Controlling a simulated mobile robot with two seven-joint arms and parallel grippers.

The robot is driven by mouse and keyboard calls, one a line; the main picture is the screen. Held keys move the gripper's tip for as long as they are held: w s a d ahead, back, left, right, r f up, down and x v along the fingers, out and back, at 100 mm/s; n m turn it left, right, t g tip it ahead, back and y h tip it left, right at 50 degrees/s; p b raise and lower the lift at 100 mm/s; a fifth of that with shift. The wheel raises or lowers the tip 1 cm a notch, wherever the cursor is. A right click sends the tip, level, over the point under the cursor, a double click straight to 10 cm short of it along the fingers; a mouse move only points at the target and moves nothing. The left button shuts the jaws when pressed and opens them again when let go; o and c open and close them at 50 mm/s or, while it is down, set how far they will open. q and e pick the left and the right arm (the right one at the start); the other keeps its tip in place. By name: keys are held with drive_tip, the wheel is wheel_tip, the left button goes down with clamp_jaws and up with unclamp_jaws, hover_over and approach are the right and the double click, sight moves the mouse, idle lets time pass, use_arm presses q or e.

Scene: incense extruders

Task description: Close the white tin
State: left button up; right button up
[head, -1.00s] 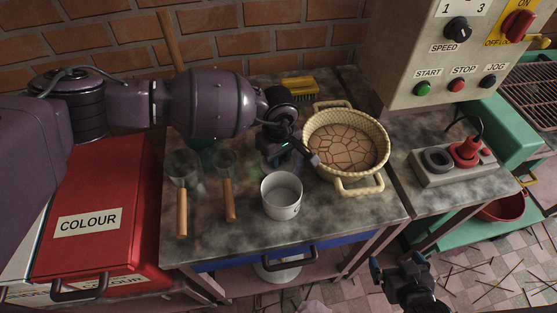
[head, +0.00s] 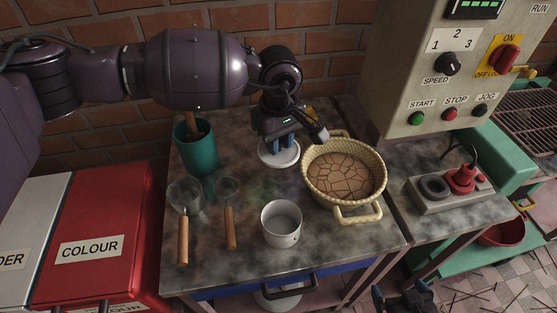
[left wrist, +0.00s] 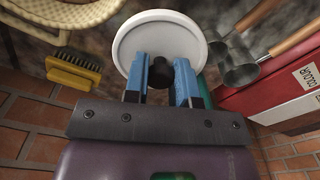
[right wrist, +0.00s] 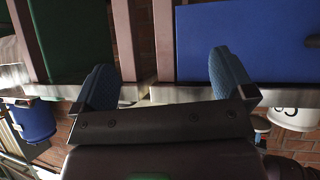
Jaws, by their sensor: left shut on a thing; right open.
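The white tin (head: 282,236) stands upright and open on the stone-topped bench, in front of my left gripper. Its round white lid (head: 279,156) is apart from it, behind it in the head view. My left gripper (head: 281,142) points down and is shut on the lid's dark knob (left wrist: 161,73). The lid fills the top middle of the left wrist view (left wrist: 160,22). I cannot tell how far the lid is above the bench. My right gripper (right wrist: 165,78) is open and empty, low beside the bench front; only part of it shows at the head view's bottom edge.
A woven basket (head: 322,200) stands right of the tin. Two wooden-handled scoops (head: 183,240) (head: 229,228) lie to the left, with a teal cup (head: 195,158) behind them. A red COLOUR bin (head: 120,215) is at the left. A control cabinet (head: 410,75) stands at the back right.

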use_arm(q)
drive_tip(key=shift+r, duration=2.25)
use_arm(e)
drive_tip(key=shift+a+r, duration=0.1)
drive_tip(key=shift+r, duration=0.05)
drive_tip(key=shift+r, duration=0.1)
